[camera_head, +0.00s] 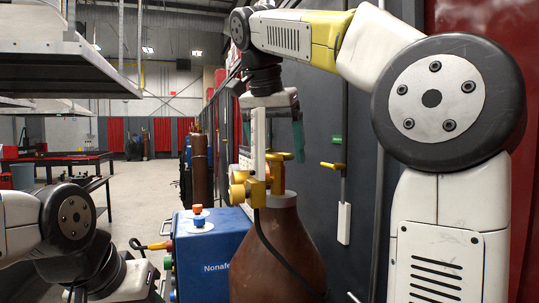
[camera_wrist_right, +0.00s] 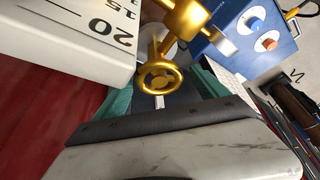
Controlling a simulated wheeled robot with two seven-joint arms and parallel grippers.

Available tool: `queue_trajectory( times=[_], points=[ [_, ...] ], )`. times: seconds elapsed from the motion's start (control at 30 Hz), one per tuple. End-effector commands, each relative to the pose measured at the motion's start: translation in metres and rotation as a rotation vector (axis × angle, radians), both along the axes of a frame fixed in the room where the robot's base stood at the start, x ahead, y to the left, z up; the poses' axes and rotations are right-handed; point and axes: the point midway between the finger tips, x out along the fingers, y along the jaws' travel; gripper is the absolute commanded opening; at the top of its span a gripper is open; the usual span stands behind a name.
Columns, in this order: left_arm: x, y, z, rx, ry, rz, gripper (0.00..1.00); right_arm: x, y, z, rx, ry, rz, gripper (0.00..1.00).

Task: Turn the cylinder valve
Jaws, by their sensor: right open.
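The brown gas cylinder (camera_head: 275,262) stands upright in the lower middle of the head view. Its gold valve fittings (camera_head: 240,192) sit at its top, beside a white upright gauge block (camera_head: 258,135). In the right wrist view the gold valve handwheel (camera_wrist_right: 160,76) shows between the teal fingers of my right gripper (camera_wrist_right: 160,98). My right gripper (camera_head: 280,150) points down over the valve, open, with nothing clearly held. The gauge hides part of it in the head view. The body of my left gripper (camera_head: 132,283) is at the lower left; its fingers cannot be made out.
A blue machine (camera_head: 208,250) with coloured knobs stands just left of the cylinder. A dark wall with a yellow-handled fitting (camera_head: 333,165) is behind on the right. A metal hood (camera_head: 60,70) hangs at upper left. Open floor (camera_head: 140,200) lies left of centre.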

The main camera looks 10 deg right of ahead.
Motion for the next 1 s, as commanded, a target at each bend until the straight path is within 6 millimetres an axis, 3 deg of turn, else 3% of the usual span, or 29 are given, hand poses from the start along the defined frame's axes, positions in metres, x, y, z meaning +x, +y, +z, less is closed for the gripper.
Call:
queue_trajectory(
  times=[0.13, 0.4, 0.73, 1.0],
  points=[
    [0.0001, 0.0000, -0.0001, 0.000, 0.000, 0.000, 0.36, 0.0029, -0.0021, -0.0099, -0.001, 0.002, 0.001, 0.83],
    [0.0001, 0.0000, -0.0001, 0.000, 0.000, 0.000, 0.36, 0.0038, -0.0023, -0.0112, 0.001, 0.000, 0.000, 0.83],
    [0.0001, 0.0000, -0.0001, 0.000, 0.000, 0.000, 0.36, 0.0036, -0.0022, -0.0110, 0.001, 0.000, 0.000, 0.21],
    [0.0001, 0.0000, -0.0001, 0.000, 0.000, 0.000, 0.36, 0.0036, -0.0023, -0.0107, 0.002, 0.000, 0.030, 0.21]
  ],
)
